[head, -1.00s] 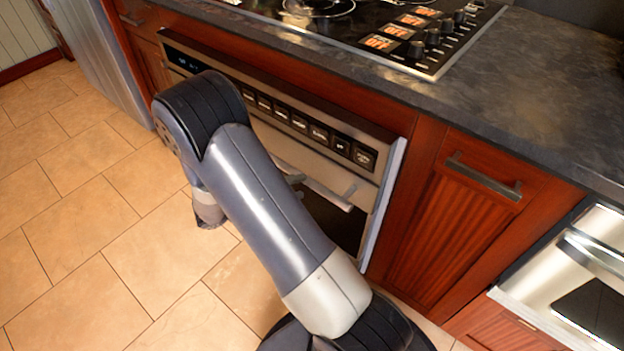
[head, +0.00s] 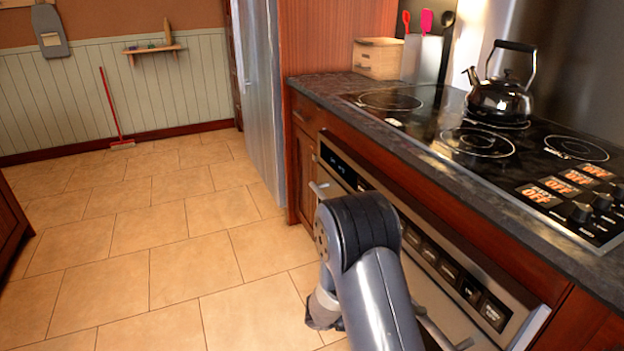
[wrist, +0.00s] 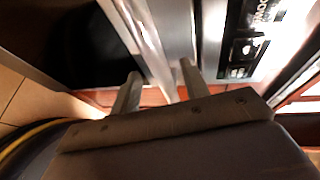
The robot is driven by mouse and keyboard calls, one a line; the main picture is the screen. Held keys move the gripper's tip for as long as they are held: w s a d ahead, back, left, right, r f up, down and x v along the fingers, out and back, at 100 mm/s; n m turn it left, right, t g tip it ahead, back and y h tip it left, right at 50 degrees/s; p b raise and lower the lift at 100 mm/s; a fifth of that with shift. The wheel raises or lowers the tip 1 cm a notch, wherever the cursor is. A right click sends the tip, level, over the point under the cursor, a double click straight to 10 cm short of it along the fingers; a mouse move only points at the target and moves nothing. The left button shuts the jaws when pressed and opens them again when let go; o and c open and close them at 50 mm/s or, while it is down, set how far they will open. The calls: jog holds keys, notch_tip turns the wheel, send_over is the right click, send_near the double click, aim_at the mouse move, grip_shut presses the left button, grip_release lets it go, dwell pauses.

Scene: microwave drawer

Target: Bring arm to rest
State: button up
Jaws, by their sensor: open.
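My gripper (wrist: 160,88) is open in the wrist view, its two fingers apart. A pale metal bar (wrist: 150,40), which looks like an appliance handle, runs close in front of the fingertips. I cannot tell whether the fingers touch it. In the head view my arm (head: 370,270) is bent in front of the built-in oven (head: 490,335) under the counter. My fingers are hidden there. A handle end shows at the oven's left side (head: 323,187), and more bar shows right of my arm.
The dark counter (head: 450,178) with its cooktop and black kettle (head: 500,97) is on the right. A steel fridge (head: 262,120) stands beyond it. The tiled floor (head: 150,250) on the left is open. A red broom (head: 112,110) leans on the far wall.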

jog(key=d, duration=0.3)
jog(key=d+f+b, duration=0.1)
jog(key=d, duration=0.1)
jog(key=shift+s+d, duration=0.15)
jog(key=shift+d, duration=0.25)
jog(key=shift+f, duration=0.15)
